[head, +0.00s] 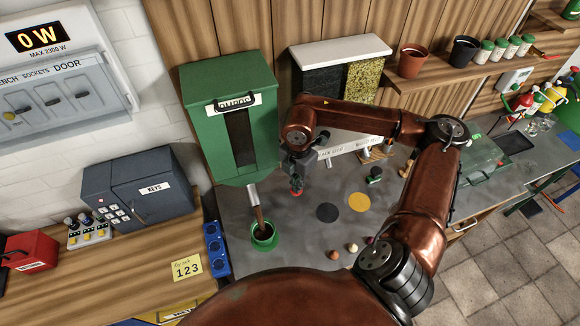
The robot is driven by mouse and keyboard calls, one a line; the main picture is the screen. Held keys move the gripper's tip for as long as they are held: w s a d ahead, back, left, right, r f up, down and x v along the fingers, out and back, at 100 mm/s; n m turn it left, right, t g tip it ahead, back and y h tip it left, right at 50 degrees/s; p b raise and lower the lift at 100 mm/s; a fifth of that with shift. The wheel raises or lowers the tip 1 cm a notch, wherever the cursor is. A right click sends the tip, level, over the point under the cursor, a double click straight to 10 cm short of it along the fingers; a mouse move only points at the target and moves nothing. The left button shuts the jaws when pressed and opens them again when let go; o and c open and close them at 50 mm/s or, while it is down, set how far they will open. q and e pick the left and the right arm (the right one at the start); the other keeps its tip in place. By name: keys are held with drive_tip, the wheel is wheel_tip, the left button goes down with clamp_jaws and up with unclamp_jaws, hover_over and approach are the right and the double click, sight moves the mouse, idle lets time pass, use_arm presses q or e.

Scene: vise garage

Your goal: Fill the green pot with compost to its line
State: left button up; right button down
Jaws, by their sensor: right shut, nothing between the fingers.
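The green pot (265,241) stands on the grey bench under the green compost dispenser (197,112). A brown stream of compost (260,216) runs from the dispenser's metal spout (253,192) down into the pot. Brown compost shows inside the pot, but its level against the line is too small to tell. The dispenser has a dark upright window in its front and a black handle near the top. My right gripper (296,188) is shut and empty, above the bench to the right of the spout, apart from spout and pot. My left gripper is out of view.
A black and a yellow disc (359,202) lie on the bench right of the pot, with small balls (332,255) in front. A blue block (215,250) is left of the pot. A two-part seed dispenser (340,45) stands behind my right arm.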

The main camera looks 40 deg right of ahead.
drive_tip(key=shift+r, duration=0.1)
drive_tip(key=shift+r+p, duration=1.65)
drive_tip(key=shift+r, duration=1.55)
drive_tip(key=shift+f, duration=0.15)
drive_tip(key=shift+f+b, duration=2.65)
drive_tip(key=shift+f, duration=0.5)
drive_tip(key=shift+r, duration=0.15)
drive_tip(key=shift+r+p, duration=1.75)
drive_tip(key=shift+r, duration=1.4)
